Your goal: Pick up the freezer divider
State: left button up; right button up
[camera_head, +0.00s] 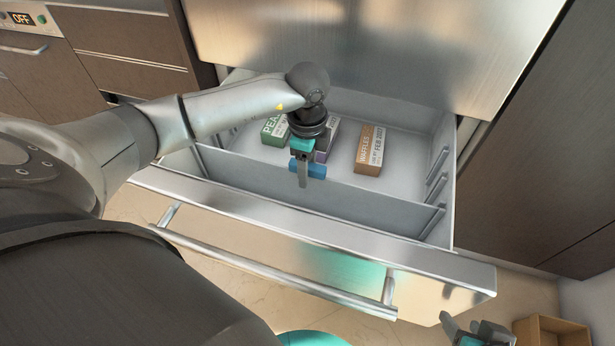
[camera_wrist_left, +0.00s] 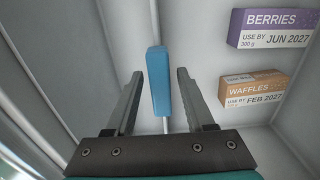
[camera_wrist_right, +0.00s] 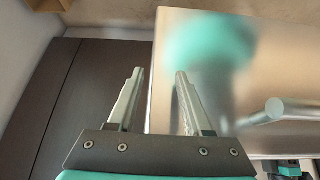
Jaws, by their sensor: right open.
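The freezer divider (camera_head: 375,208) is a thin, pale grey panel standing upright across the open drawer, with a blue grip (camera_head: 308,170) on its top edge. In the left wrist view the blue grip (camera_wrist_left: 159,80) shows between my fingers, with clear gaps on both sides. My left gripper (camera_head: 302,176) is open and points down at the grip; whether the fingertips reach below its top I cannot tell. My right gripper (camera_wrist_right: 155,80) is open and empty, in front of the drawer at its right end. It also shows at the lower right in the head view (camera_head: 478,325).
The freezer drawer (camera_head: 440,160) is pulled out. Behind the divider lie a green box (camera_head: 272,130), a purple berries box (camera_wrist_left: 270,27) and an orange waffles box (camera_head: 369,149). The compartment in front looks empty. A wooden box (camera_head: 550,330) stands at the lower right.

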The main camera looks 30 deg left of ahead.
pick_arm(q)
grip_shut()
dwell(1.1)
